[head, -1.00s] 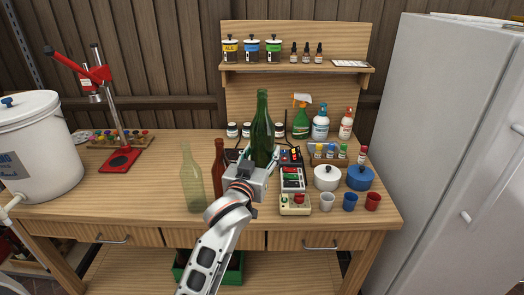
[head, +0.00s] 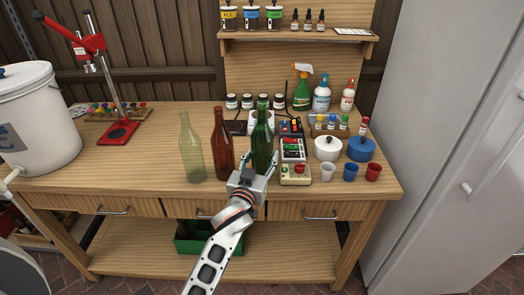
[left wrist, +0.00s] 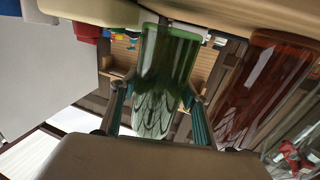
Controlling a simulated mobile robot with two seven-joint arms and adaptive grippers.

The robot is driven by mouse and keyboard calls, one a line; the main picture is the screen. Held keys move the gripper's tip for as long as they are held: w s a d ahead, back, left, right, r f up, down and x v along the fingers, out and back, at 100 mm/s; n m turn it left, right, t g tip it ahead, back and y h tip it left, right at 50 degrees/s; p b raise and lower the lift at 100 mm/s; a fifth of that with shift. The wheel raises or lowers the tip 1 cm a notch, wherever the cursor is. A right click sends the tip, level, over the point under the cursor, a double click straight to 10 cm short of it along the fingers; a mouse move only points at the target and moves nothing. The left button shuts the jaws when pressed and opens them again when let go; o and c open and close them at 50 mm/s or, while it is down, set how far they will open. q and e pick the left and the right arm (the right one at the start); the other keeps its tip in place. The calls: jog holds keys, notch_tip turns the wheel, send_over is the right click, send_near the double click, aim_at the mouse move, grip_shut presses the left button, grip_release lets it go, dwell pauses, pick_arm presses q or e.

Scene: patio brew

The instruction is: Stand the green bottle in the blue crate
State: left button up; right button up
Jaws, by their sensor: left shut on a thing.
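The green bottle (head: 262,135) stands upright in my left gripper (head: 258,163), which is shut on its lower part. In the left wrist view the green bottle (left wrist: 165,75) fills the space between the two fingers. It is at the front middle of the workbench, just right of a brown bottle; I cannot tell whether its base touches the bench top. No blue crate shows in any view. A green crate (head: 188,245) sits on the lower shelf, partly hidden by my arm. My right gripper is not in view.
The brown bottle (head: 222,145) and a pale clear bottle (head: 192,150) stand to the left. A device with a red button (head: 296,174), small cups (head: 350,172) and lidded pots (head: 327,148) crowd the right. The bench (head: 120,170) is clear at front left.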

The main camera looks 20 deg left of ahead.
pick_arm(q)
jog(key=shift+f, duration=0.8)
jog(key=shift+f, duration=0.15)
jog(key=o, duration=1.4)
jog(key=shift+f, duration=0.15)
jog(key=shift+o, duration=0.2)
jog(key=shift+s, duration=0.1)
jog(key=s, duration=1.2)
jog(key=s+f+m+g+h, duration=0.1)
jog(key=s+f+m+g, duration=0.1)
jog(key=s+f, duration=0.8)
jog(key=s+f+m+g+h, duration=0.2)
jog(key=s+f+g, duration=0.3)
jog(key=s+f, duration=0.5)
notch_tip(320, 180, down, 4)
jog(key=shift+a+f+m+b, duration=0.1)
jog(key=shift+a+m+b, duration=0.1)
jog(key=shift+m+b, duration=0.1)
